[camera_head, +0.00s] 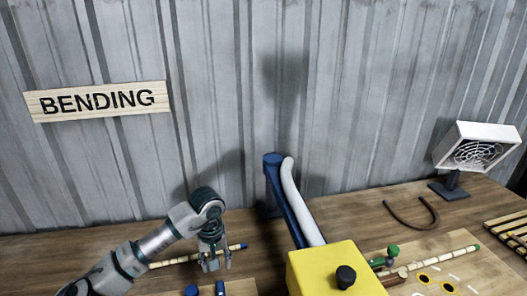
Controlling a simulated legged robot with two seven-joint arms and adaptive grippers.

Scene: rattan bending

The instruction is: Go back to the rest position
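My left gripper (216,266) hangs with its fingers pointing down over the table, on the arm that comes in from the lower left. Its fingers are apart, with nothing visible between them. A straight rattan stick with a blue tip (174,262) lies on the wooden table (30,255), partly hidden behind this gripper. I cannot tell whether the gripper touches it. My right gripper is not in view.
A yellow box (318,262) with a black knob stands front centre, by a blue post (290,212) with a grey hose. At right are a green-tipped rattan stick (440,260), a dark curved piece (412,226), a white fan-like unit (474,150) and a slatted rack (508,232).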

